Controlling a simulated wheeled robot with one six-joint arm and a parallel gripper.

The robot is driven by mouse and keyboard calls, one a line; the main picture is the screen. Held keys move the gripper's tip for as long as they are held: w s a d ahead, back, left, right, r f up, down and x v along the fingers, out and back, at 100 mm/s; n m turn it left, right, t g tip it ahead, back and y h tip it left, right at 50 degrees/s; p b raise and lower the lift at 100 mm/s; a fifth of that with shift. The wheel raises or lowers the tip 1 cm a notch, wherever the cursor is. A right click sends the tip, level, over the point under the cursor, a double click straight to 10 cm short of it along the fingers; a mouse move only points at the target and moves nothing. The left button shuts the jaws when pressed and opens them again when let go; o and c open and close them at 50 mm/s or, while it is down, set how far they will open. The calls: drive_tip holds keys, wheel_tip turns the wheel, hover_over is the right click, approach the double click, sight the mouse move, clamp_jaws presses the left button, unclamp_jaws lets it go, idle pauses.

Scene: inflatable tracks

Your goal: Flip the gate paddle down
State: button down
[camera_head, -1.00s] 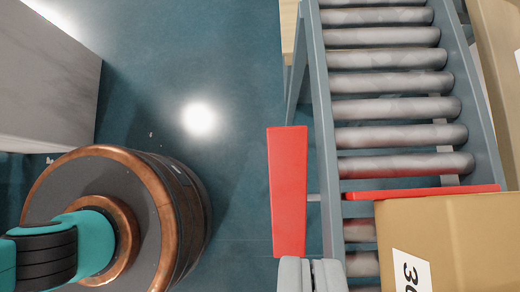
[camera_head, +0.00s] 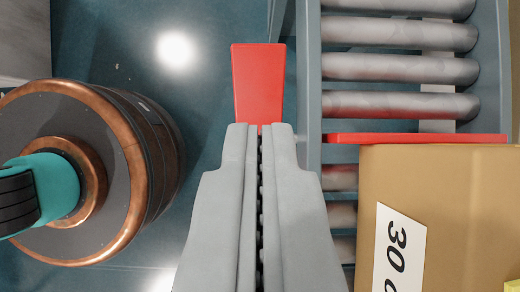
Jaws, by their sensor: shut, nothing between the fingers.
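The red gate paddle (camera_head: 258,82) stands out beside the left rail of the roller conveyor. Its upper part shows above my gripper's tips in the picture. A thin red gate bar (camera_head: 420,138) crosses the rollers to the right of it, along the upper edge of a cardboard box. My gripper (camera_head: 259,128) is shut and empty. Its fingertips overlap the lower part of the paddle in the view and hide it. I cannot tell whether they touch it.
The cardboard box (camera_head: 445,215) with a white label marked 30 sits on the conveyor (camera_head: 400,68) right of my gripper. The conveyor's rail (camera_head: 307,90) runs close by. Dark teal floor (camera_head: 190,90) is clear left of the paddle.

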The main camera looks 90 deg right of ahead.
sight(259, 46)
drive_tip(key=x, duration=0.9)
drive_tip(key=shift+a+f, duration=0.15)
drive_tip(key=shift+a, duration=0.1)
drive_tip(key=shift+a+f+h, duration=0.3)
drive_tip(key=shift+a+h, duration=0.2)
drive_tip(key=shift+h, duration=0.3)
drive_tip(key=shift+a+f+h, duration=0.65)
drive_tip(key=shift+a+h, duration=0.05)
drive_tip(key=shift+h, duration=0.5)
drive_tip(key=shift+w+a+f+h, duration=0.1)
drive_tip(key=shift+a+f+h, duration=0.2)
drive_tip(key=shift+f+h, duration=0.35)
drive_tip(key=shift+s+a+f+h, duration=0.1)
drive_tip(key=shift+a+f+h, duration=0.15)
drive_tip(key=shift+f+h, duration=0.45)
drive_tip(key=shift+w+a+f+h, duration=0.1)
drive_tip(key=shift+a+f+h, duration=0.3)
drive_tip(key=shift+f, duration=0.4)
drive_tip(key=shift+d+f, duration=0.1)
drive_tip(key=a+r, duration=0.2)
drive_tip(key=r, duration=0.4)
drive_tip(key=a+r, duration=0.3)
drive_tip(key=r, duration=0.4)
drive_tip(key=shift+a, duration=0.25)
